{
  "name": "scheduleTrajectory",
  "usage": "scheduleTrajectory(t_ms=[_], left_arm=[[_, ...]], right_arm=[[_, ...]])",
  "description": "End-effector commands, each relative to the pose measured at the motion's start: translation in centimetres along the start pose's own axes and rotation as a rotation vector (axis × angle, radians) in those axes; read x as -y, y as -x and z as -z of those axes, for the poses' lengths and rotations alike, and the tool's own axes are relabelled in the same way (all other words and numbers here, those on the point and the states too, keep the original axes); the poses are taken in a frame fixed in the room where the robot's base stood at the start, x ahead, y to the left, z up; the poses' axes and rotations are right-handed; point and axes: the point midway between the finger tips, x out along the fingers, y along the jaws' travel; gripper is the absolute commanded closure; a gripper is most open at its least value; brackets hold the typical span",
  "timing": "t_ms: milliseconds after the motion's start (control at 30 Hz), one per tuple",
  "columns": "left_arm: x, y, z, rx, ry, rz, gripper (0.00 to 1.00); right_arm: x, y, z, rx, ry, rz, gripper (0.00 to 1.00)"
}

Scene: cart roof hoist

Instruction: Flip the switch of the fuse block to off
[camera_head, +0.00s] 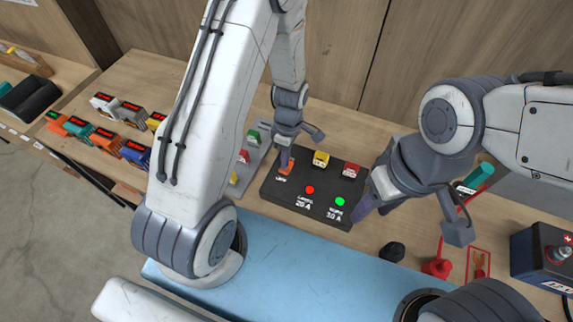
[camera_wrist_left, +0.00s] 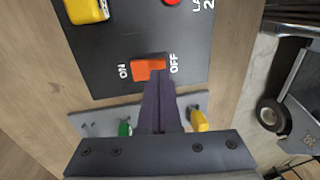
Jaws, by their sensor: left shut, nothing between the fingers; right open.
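The black fuse block (camera_head: 262,192) lies on the wooden bench with its orange switch (camera_head: 287,167) at its left end. In the left wrist view the switch (camera_wrist_left: 146,70) sits between the printed words ON and OFF; I cannot tell which side is pressed down. My left gripper (camera_head: 284,158) is shut and empty, its tips right at the switch. In the left wrist view the tips (camera_wrist_left: 158,84) meet the switch's near edge; contact is unclear. My right gripper (camera_head: 411,222) is open and empty, to the right of the block.
The block carries a yellow fuse (camera_head: 321,159), a red fuse (camera_head: 351,170), a red lamp (camera_head: 309,190) and a green lamp (camera_head: 340,201). A grey fuse tray (camera_head: 250,163) lies left of it.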

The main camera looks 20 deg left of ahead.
Motion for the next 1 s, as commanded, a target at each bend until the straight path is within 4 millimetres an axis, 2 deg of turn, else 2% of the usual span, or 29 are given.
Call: scheduleTrajectory(t_ms=[1000], left_arm=[[0.0, -1.6, 0.0, 0.000, 0.000, 0.000, 1.00]], right_arm=[[-0.1, -1.2, -0.1, 0.000, 0.000, 0.000, 0.50]])
